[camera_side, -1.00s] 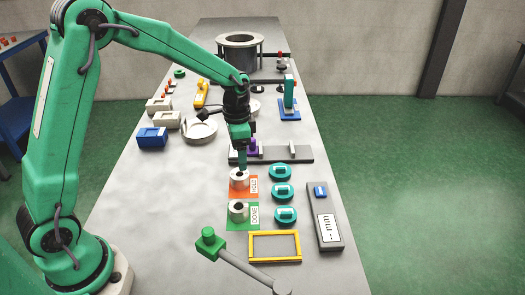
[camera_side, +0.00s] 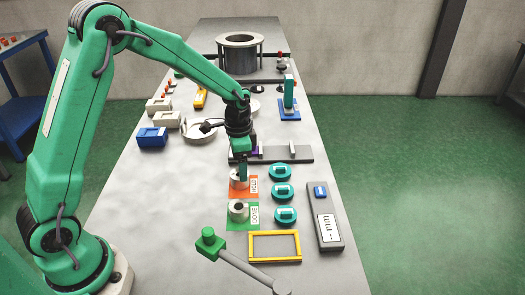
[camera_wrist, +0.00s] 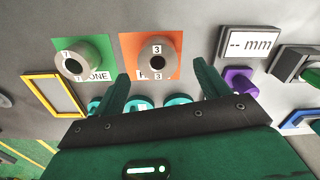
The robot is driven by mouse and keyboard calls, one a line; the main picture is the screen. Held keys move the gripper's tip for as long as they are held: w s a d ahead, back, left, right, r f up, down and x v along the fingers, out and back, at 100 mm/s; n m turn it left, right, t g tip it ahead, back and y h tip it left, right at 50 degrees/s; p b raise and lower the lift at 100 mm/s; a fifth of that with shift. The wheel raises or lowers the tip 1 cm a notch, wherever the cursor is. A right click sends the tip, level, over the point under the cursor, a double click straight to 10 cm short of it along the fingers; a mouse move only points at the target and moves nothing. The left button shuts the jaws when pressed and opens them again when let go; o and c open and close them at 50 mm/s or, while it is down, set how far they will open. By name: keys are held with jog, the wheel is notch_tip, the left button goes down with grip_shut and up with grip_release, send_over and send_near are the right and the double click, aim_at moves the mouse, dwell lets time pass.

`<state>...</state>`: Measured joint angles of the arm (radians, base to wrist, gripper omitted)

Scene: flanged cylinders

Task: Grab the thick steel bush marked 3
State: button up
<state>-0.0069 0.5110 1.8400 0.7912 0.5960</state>
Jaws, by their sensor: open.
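The steel bush marked 3 (camera_wrist: 157,66) stands on the orange HOLD mat (camera_wrist: 128,42) in the wrist view. Its dark bore faces the camera, with a 3 label on it. In the side view this bush (camera_side: 237,183) is partly hidden by my fingers. A second steel bush (camera_wrist: 88,58), its mark looking like a 7, stands on the green DONE mat (camera_wrist: 62,42). My gripper (camera_wrist: 162,74) is open, one finger toward each side of the marked-3 bush. In the side view my gripper (camera_side: 242,176) is low at the HOLD bush; contact cannot be told.
Several teal round pieces (camera_side: 282,191) stand right of the mats. A yellow frame (camera_side: 274,233) lies in front. A grey bar (camera_side: 275,155) and a purple part are behind. A green-ended rod (camera_side: 209,239) reaches across the front. Open table lies left of the mats.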

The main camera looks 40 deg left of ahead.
jog(key=shift+s+f, duration=0.1)
jog(key=shift+f, duration=2.1)
jog(key=c, duration=1.3)
jog(key=shift+o, duration=0.2)
jog(key=shift+r, duration=0.2)
jog(key=shift+r, duration=0.5)
jog(key=r, duration=0.3)
jog(key=shift+d+r, duration=0.1)
jog(key=shift+d, duration=0.15)
jog(key=s+d+r, duration=0.6)
jog(key=d, duration=0.3)
jog(key=shift+d+r, duration=0.25)
jog(key=shift+d, duration=0.1)
